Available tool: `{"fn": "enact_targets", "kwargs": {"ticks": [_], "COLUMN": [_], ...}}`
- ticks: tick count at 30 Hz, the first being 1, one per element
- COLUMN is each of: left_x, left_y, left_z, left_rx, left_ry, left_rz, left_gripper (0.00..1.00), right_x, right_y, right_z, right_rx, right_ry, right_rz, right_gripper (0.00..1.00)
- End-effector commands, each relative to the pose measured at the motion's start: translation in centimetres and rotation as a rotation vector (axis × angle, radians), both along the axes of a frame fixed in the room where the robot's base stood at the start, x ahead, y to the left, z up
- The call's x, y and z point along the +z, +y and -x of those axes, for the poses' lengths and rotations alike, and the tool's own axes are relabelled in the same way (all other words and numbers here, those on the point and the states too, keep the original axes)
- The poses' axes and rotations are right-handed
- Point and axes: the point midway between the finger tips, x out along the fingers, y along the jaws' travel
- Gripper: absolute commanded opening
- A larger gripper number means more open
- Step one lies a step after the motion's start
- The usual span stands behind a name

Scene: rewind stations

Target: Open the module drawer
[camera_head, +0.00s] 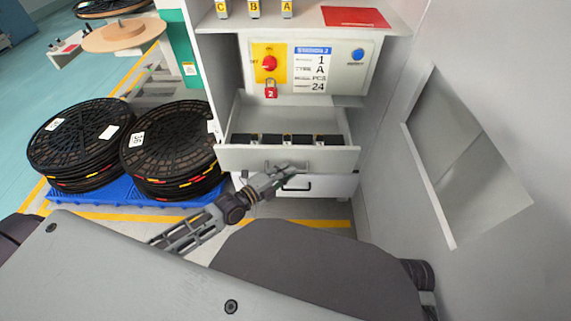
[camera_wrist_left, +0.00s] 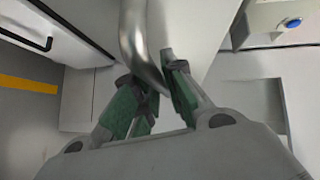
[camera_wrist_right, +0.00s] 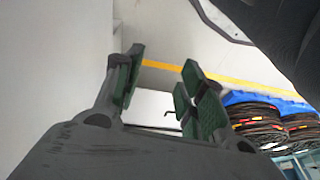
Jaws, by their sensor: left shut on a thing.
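The module drawer (camera_head: 236,158) stands pulled out of the white cabinet in the head view, with a row of several dark modules (camera_head: 300,139) inside. My left gripper (camera_head: 282,172) is at the middle of the drawer front. In the left wrist view, my left gripper (camera_wrist_left: 150,80) is shut on the drawer's curved metal handle (camera_wrist_left: 132,28), with green pads on both sides of it. My right gripper (camera_wrist_right: 160,68) is open and empty in the right wrist view, beside a pale wall. The head view does not clearly show it.
Below is a closed drawer with a black handle (camera_head: 297,187). Above is a panel with a red knob (camera_head: 269,63), a red padlock (camera_head: 271,90) and a blue button (camera_head: 358,55). Black reels (camera_head: 80,140) on a blue pallet (camera_head: 100,199) stand left. A grey wall (camera_head: 460,90) bounds the right.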

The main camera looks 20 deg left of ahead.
Motion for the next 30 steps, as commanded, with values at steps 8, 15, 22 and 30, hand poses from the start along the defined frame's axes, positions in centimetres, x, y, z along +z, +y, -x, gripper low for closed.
{"fn": "enact_targets", "kwargs": {"ticks": [8,15,22,30], "left_x": [0.0,-0.1,-0.2,-0.2], "left_y": [-0.7,-1.0,-1.0,-1.0], "left_z": [2.5,3.5,3.7,3.7], "left_rx": [0.000,0.001,0.001,0.000], "left_ry": [0.006,0.004,0.004,0.004], "left_rz": [-0.001,-0.001,-0.001,-0.002], "left_gripper": [0.00,0.00,0.00,0.18], "right_x": [-2.3,-3.5,-3.9,-3.9], "right_y": [-0.5,-0.8,-0.9,-0.9], "right_z": [0.4,0.6,0.7,0.7], "right_rx": [-0.005,-0.006,-0.006,-0.006], "right_ry": [0.048,0.068,0.072,0.073], "right_rz": [0.023,0.034,0.036,0.037], "right_gripper": [0.40,0.40,0.40,0.40]}}
